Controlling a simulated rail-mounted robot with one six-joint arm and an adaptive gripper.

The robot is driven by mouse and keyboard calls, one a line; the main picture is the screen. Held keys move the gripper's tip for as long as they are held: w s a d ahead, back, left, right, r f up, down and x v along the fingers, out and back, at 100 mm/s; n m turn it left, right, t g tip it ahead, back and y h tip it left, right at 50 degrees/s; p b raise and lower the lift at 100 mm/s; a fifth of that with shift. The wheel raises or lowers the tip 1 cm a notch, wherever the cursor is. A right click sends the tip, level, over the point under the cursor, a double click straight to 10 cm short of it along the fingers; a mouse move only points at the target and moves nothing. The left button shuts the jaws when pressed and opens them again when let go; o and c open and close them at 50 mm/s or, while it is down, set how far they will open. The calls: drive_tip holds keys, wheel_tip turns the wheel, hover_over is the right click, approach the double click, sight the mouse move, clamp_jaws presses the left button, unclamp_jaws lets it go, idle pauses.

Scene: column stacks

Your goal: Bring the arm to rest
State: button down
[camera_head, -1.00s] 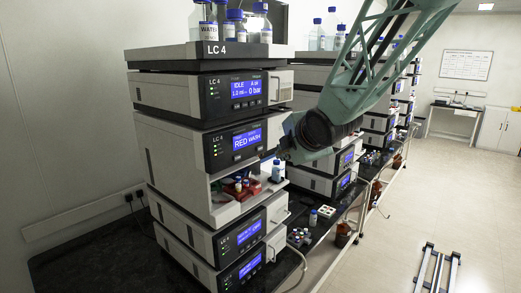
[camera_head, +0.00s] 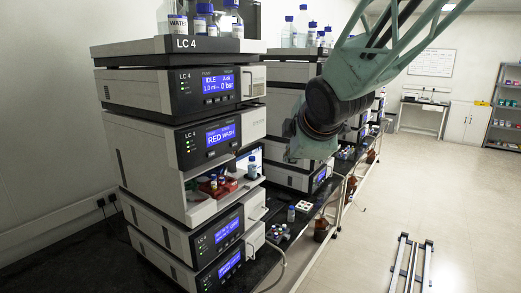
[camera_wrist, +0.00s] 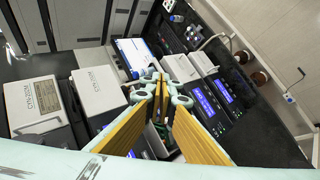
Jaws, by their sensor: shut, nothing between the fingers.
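My gripper (camera_wrist: 163,84) shows in the wrist view. Its yellow-padded fingers come together at the tips, shut with nothing between them. In the head view my arm reaches down from the upper right, its wrist beside the right side of the LC 4 stack (camera_head: 160,90). The fingers cannot be made out clearly there. In the wrist view the gripper hangs over instrument stacks with lit blue screens; how far above them I cannot tell.
The LC 4 stack has an open bay with a red vial rack (camera_head: 217,186) and a blue-capped bottle (camera_head: 252,168). Bottles (camera_head: 204,20) stand on top. More stacks line the black bench behind my arm.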

drive_tip(key=s+d+m+g+h+b, duration=0.1)
drive_tip(key=s+d+m+h+b, duration=0.1)
drive_tip(key=s+d+m, duration=0.65)
drive_tip(key=s+d+f+m+g+b, duration=0.1)
drive_tip(key=s+f+m, duration=0.2)
drive_tip(key=s, duration=0.9)
drive_tip(key=s+d+f+m+g+b, duration=0.1)
drive_tip(key=s+f+m+g, duration=0.1)
drive_tip(key=s, duration=1.1)
drive_tip(key=s+d+f+m+g+b, duration=0.1)
drive_tip(key=s+f+m, duration=0.3)
drive_tip(key=s, duration=0.8)
drive_tip(key=shift+s+d+f+g+b, duration=0.4)
drive_tip(key=shift+d+b, duration=0.1)
drive_tip(key=shift+b, duration=0.1)
